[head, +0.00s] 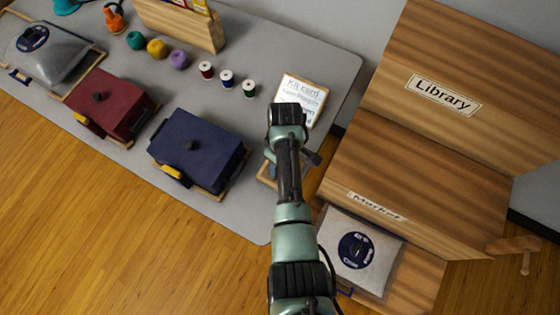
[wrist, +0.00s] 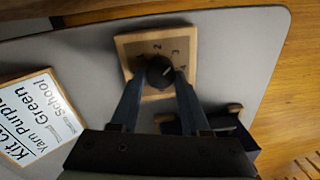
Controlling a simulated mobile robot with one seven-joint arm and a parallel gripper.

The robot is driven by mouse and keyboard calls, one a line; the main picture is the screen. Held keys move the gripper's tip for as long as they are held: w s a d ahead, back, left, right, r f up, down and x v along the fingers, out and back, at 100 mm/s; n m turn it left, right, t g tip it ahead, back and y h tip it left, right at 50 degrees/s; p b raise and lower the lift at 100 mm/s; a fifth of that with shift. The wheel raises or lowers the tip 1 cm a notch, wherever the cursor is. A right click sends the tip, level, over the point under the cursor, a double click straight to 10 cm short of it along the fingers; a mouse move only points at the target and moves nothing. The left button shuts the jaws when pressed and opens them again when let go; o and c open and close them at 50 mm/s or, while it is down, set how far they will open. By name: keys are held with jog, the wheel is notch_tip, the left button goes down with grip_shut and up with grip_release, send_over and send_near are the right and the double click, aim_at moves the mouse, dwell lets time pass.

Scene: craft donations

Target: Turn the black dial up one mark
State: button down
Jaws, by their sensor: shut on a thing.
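The black dial (wrist: 160,69) sits on a wooden plate (wrist: 126,44) with numbers around it; 2, 3 and 4 can be made out in the wrist view. A small pale mark shows on the dial, but I cannot tell which number it points to. My gripper (wrist: 162,79) is shut on the dial, with one blue finger on each side. In the head view my arm hides the dial; only an edge of the plate (head: 265,178) shows beside my gripper (head: 271,168).
The kit card (head: 301,97) stands behind the plate and also shows in the wrist view (wrist: 35,115). A dark blue box (head: 197,150) is to the left. Spools (head: 227,79) stand farther back. A wooden cabinet (head: 400,165) with a bag (head: 375,270) is at the right.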

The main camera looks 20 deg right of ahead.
jog(key=shift+c, duration=1.9)
grip_release()
jog(key=shift+r, duration=0.1)
notch_tip(320, 180, up, 13)
jog(key=shift+w+d+p, duration=0.25)
jog(key=shift+d+p, duration=0.05)
jog(key=shift+d, duration=0.05)
